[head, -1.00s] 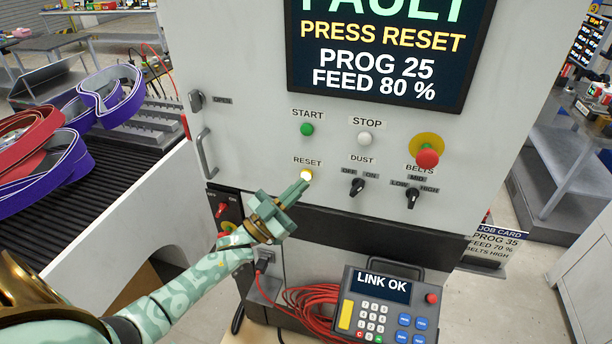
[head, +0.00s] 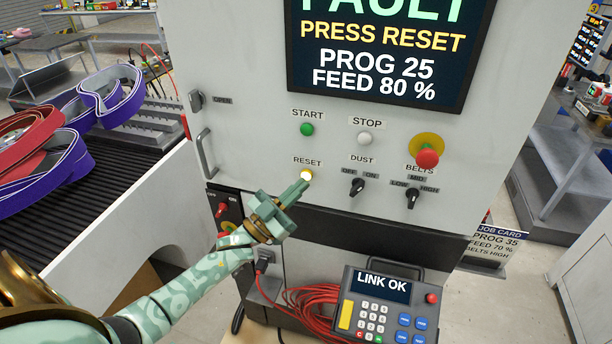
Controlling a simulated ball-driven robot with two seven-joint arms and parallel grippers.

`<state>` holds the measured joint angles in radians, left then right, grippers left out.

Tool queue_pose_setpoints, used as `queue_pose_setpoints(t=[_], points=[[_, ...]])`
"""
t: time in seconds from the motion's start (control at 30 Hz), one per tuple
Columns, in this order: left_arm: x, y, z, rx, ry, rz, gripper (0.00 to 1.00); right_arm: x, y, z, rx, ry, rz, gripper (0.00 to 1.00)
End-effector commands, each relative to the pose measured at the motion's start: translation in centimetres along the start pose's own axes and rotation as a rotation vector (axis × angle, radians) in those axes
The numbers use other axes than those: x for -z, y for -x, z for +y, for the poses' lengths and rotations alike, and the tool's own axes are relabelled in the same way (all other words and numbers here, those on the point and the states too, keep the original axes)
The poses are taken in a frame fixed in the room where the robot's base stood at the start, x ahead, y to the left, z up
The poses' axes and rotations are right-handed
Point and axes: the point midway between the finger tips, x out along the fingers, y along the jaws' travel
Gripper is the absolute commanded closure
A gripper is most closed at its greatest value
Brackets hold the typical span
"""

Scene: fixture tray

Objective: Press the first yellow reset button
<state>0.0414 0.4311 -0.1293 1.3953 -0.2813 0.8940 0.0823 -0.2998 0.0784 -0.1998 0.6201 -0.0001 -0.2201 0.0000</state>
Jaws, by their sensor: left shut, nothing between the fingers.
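The reset button (head: 306,174) is a small lit yellow button on the pale machine panel, under the label RESET. My left gripper (head: 302,187) is shut and empty. Its fingertips overlap the area just below the button in the head view; whether they touch it I cannot tell. The screen (head: 385,50) above reads FAULT, PRESS RESET, PROG 25, FEED 80 %. My right gripper is not in view.
A green start button (head: 307,129), a white stop button (head: 365,139), a red emergency button (head: 428,157), a dust knob (head: 357,187) and a belts knob (head: 411,198) surround it. A keypad pendant (head: 385,308) with red cable sits below. A door handle (head: 206,153) is at left.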

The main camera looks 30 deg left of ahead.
Motion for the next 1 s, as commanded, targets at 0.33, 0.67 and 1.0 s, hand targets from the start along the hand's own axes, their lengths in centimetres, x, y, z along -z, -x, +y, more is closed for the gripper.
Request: queue_pose_setpoints(t=[0.33, 0.67, 1.0], points=[[-0.21, -0.20, -0.16, 0.000, -0.001, 0.000, 1.00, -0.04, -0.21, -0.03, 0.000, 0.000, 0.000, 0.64], [-0.40, -0.61, -0.43, 0.000, 0.000, 0.000, 1.00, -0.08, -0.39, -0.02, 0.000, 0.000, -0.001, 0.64], [-0.49, -0.71, -0.50, 0.000, 0.000, 0.000, 1.00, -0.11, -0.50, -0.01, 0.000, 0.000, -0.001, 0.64]])
